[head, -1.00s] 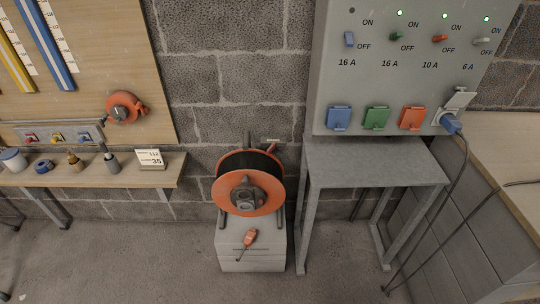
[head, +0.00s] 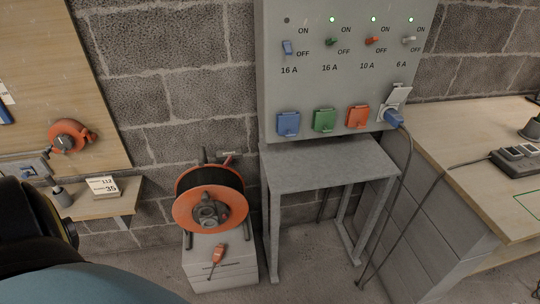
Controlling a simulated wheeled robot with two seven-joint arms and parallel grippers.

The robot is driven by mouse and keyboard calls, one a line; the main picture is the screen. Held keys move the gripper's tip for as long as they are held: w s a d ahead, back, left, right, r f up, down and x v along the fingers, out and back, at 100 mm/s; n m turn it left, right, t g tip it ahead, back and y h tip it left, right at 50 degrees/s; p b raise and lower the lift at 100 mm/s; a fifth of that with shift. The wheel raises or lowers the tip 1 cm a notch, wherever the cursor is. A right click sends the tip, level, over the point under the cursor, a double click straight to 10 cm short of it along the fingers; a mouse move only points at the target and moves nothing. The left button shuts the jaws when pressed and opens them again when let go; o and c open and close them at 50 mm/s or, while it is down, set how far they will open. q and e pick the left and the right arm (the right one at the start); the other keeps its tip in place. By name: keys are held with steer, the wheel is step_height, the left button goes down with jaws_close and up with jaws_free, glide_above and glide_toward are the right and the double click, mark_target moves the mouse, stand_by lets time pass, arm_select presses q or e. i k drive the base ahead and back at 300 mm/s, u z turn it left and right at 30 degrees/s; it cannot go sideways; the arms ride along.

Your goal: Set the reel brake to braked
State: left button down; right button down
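The cable reel (head: 210,200) has an orange front flange and a dark drum with cable. It stands in a dark frame on a grey box (head: 222,270) against the block wall. A grey hub (head: 209,214) sits at its centre. An orange-red lever-like piece (head: 219,251) with a thin dark tip lies at the front edge of the box top; I cannot tell whether it is the brake or in which setting it is. Part of my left arm fills the lower left, but its gripper is out of view. My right gripper is not in view.
A grey panel (head: 345,85) with switches and coloured sockets hangs above a grey metal table (head: 325,165). A blue plug (head: 393,118) trails a cable to the floor. A wooden bench (head: 470,150) stands right, a small shelf (head: 105,206) left.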

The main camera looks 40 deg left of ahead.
mark_target(228, 159)
steer(key=z, duration=0.1)
steer(key=k, duration=0.9)
steer(key=u, duration=1.6)
steer(key=i, duration=0.4)
steer(key=u, duration=0.05)
